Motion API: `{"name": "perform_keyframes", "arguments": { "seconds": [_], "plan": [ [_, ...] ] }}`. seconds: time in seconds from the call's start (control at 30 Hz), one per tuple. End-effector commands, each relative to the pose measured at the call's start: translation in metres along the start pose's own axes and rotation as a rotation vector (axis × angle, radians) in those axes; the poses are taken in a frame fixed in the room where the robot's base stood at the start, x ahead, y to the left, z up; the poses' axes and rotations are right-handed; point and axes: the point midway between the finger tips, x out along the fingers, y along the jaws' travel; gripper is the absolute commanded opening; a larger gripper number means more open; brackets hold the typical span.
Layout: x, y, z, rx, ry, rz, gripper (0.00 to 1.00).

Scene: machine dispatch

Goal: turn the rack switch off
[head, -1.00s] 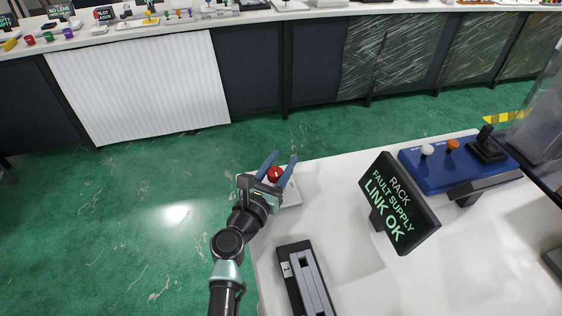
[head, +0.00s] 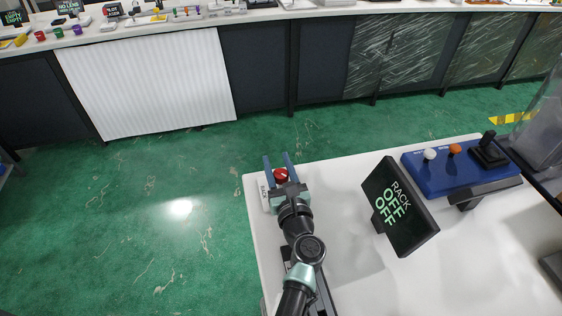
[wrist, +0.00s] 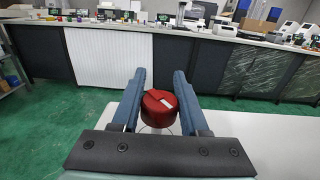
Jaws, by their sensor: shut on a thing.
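The rack switch is a red round knob (head: 281,175) on a white base plate (head: 265,196) at the table's left edge. In the wrist view the red knob (wrist: 160,108) sits between my fingers, with a pale mark on its top. My gripper (head: 279,165) has its two blue fingers on either side of the knob and is shut on it.
A blue control box (head: 458,170) with a white knob, an orange knob and a black joystick stands at the table's back right. A dark device is partly hidden under my arm.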

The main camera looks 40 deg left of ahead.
Motion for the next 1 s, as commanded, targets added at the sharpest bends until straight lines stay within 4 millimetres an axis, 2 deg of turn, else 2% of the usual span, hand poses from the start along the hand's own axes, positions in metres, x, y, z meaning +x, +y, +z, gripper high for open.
{"name": "perform_keyframes", "arguments": {
  "seconds": [0.6, 1.0],
  "plan": [
    [-0.002, 0.014, -0.002, -0.003, -0.007, 0.549, 0.0],
    [-0.006, 0.02, 0.001, -0.003, -0.006, 0.734, 0.0]
  ]
}}
